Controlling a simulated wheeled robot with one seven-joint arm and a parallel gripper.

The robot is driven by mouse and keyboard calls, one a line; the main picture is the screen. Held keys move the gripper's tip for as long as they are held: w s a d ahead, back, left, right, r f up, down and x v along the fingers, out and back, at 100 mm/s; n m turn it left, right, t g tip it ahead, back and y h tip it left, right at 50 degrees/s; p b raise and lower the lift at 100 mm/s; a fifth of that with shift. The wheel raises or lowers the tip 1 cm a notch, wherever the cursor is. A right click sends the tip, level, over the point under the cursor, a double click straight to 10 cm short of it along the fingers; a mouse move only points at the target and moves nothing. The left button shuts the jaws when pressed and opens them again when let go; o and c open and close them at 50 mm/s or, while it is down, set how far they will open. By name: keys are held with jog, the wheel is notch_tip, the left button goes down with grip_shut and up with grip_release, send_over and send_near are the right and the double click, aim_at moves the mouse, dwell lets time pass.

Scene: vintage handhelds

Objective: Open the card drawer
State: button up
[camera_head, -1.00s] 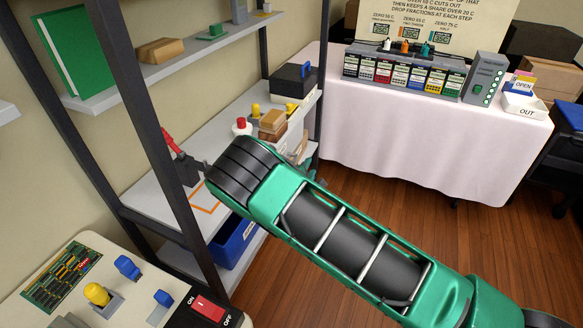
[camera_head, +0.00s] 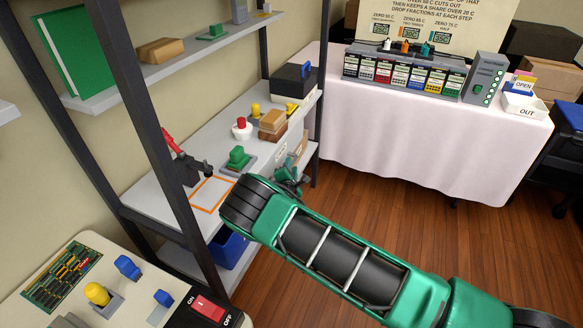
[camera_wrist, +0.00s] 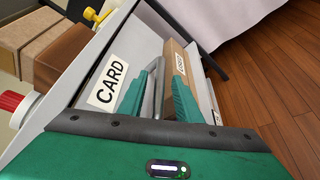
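A white label reading CARD (camera_wrist: 108,82) is on the pale front below the shelf surface in the wrist view. A small pale label (camera_head: 281,152) shows on the shelf front in the head view. My gripper (camera_wrist: 156,95) is at this front, to the right of the CARD label. Its two green fingers stand apart, with a thin grey bar (camera_wrist: 158,88), seemingly a handle, between them. I see no firm grip on the bar. In the head view my gripper (camera_head: 289,182) is partly hidden by my arm. How far the drawer stands out is not clear.
A brown panel with another label (camera_wrist: 181,65) stands close beside the right finger. On the shelf are a green block on a grey base (camera_head: 238,158), brown boxes (camera_head: 272,124) and a red-topped knob (camera_head: 241,125). Open wooden floor (camera_head: 400,220) lies to the right.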

jog(key=shift+w+f, duration=0.2)
jog(key=shift+w, duration=0.45)
grip_shut()
jog(key=shift+s, duration=0.15)
